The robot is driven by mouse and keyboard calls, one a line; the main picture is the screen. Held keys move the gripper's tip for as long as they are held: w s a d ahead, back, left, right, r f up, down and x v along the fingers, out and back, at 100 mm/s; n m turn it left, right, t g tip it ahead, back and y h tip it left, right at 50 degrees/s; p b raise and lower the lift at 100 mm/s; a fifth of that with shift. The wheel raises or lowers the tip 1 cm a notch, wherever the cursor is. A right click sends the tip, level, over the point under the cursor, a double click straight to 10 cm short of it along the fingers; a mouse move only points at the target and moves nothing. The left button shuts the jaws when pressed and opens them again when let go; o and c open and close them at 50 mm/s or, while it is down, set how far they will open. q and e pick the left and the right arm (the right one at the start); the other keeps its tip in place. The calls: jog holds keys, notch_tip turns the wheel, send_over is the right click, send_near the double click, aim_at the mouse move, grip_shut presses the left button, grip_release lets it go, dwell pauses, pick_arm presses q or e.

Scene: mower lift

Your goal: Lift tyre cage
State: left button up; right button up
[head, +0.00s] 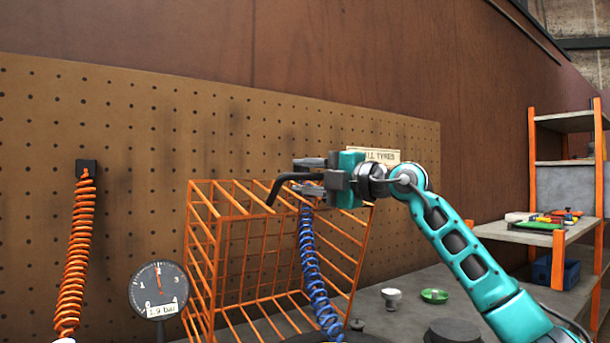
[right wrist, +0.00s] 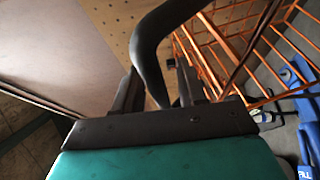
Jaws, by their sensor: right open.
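The tyre cage (head: 197,259) is an orange wire frame standing on the bench in the head view. A black bent bar (head: 289,180) shows at its upper edge and looks like its handle. My right gripper (head: 305,175) is at the cage's top, its fingers open on either side of the bar. In the right wrist view the bar (right wrist: 147,52) runs down between the open fingers (right wrist: 160,88); I cannot tell whether they touch it. Orange cage wires (right wrist: 232,72) show to the right there. My left gripper is not in view.
An orange coiled hose (head: 77,245) and a pressure gauge (head: 158,289) are at left. A small cup (head: 391,298) and green dish (head: 434,296) sit on the bench. Shelving (head: 540,235) stands at right.

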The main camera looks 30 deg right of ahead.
jog(key=shift+w+a, duration=0.15)
jog(key=shift+w, duration=0.1)
grip_shut()
dwell(0.5)
